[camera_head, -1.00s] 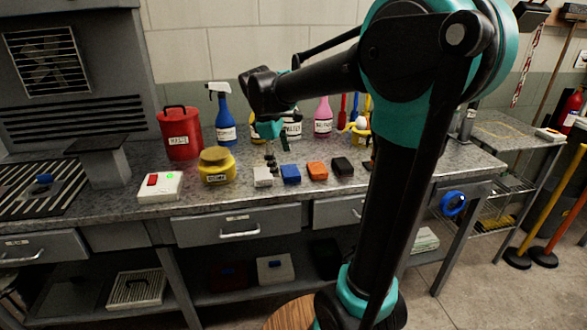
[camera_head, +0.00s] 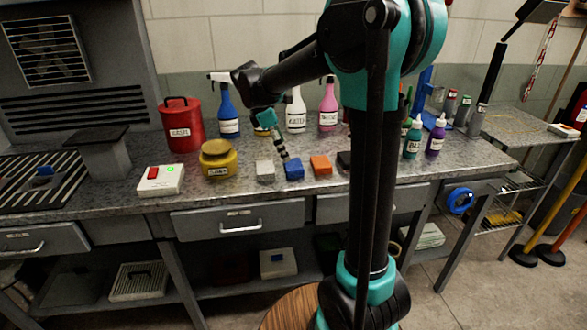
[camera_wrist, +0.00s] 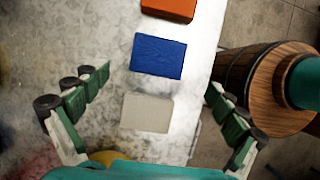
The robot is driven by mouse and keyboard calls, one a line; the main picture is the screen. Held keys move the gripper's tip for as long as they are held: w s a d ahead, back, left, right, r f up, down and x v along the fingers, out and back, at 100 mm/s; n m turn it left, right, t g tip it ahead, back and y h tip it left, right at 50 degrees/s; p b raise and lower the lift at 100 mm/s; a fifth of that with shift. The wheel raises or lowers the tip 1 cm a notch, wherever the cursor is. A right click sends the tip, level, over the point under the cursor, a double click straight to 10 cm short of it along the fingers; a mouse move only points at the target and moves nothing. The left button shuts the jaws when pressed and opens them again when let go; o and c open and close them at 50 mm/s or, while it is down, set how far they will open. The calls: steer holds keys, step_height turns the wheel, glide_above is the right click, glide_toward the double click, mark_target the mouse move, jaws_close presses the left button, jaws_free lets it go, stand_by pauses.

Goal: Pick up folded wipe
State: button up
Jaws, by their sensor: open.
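Small flat pads lie in a row on the metal bench top. They are a pale grey one (camera_head: 265,172), a blue one (camera_head: 294,171), an orange one (camera_head: 321,165) and a dark one (camera_head: 344,158). I cannot tell for sure which is the folded wipe. My gripper (camera_head: 284,155) is over the row, close to the blue pad. In the wrist view my gripper (camera_wrist: 154,85) is open and empty. The pale pad (camera_wrist: 147,113) and blue pad (camera_wrist: 158,56) show between its spread fingers, with the orange pad (camera_wrist: 168,9) beyond.
A yellow jar (camera_head: 216,160) and a white box with a red button (camera_head: 160,180) stand left of the pads. A red can (camera_head: 182,128) and spray bottles (camera_head: 296,112) stand behind. Teal (camera_head: 413,140) and purple (camera_head: 436,137) bottles stand right of my arm. The bench front edge is near the pads.

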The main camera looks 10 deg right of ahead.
mark_target(293, 164)
steer(key=shift+x, duration=3.25)
steer(key=shift+w+d, duration=0.1)
steer(key=shift+w, duration=0.05)
steer(key=shift+c, duration=0.5)
steer(key=c, duration=1)
